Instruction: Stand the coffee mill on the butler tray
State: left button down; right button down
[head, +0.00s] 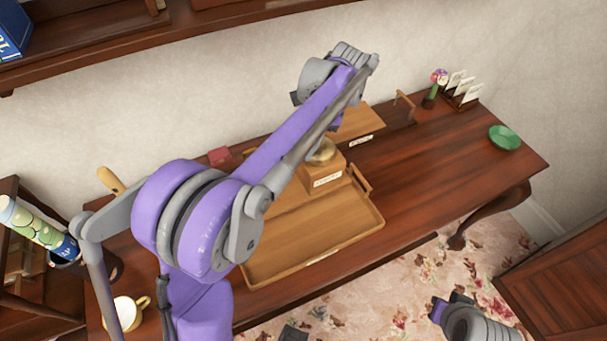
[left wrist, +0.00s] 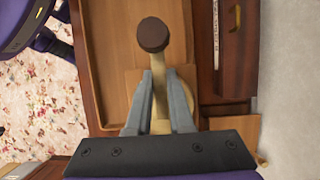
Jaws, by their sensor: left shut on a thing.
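The coffee mill (head: 328,174) is a wooden box with a label and a brass dome, at the back right corner of the butler tray (head: 262,272), partly behind my left arm. I cannot tell whether it touches the tray. In the left wrist view its crank knob (left wrist: 153,35) is brown, and the tray (left wrist: 84,60) lies to the left. My left gripper (left wrist: 158,88) is shut on the mill, a finger on each side below the knob. My right gripper (head: 448,306) is low at bottom right, away from the table.
A labelled wooden box (head: 362,122) stands behind the mill. A flower vase (head: 431,100), a card rack (head: 463,92) and a green dish (head: 504,137) are at the right. A cream mug (head: 125,311) is at the front left. Table right of the tray is clear.

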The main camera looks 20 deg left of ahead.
aim_at(308, 163)
pick_arm(q)
jog(key=shift+f, duration=2.8)
jog(key=shift+f, duration=0.2)
jog(key=c, duration=0.8)
grip_release()
jog(key=shift+r, duration=0.15)
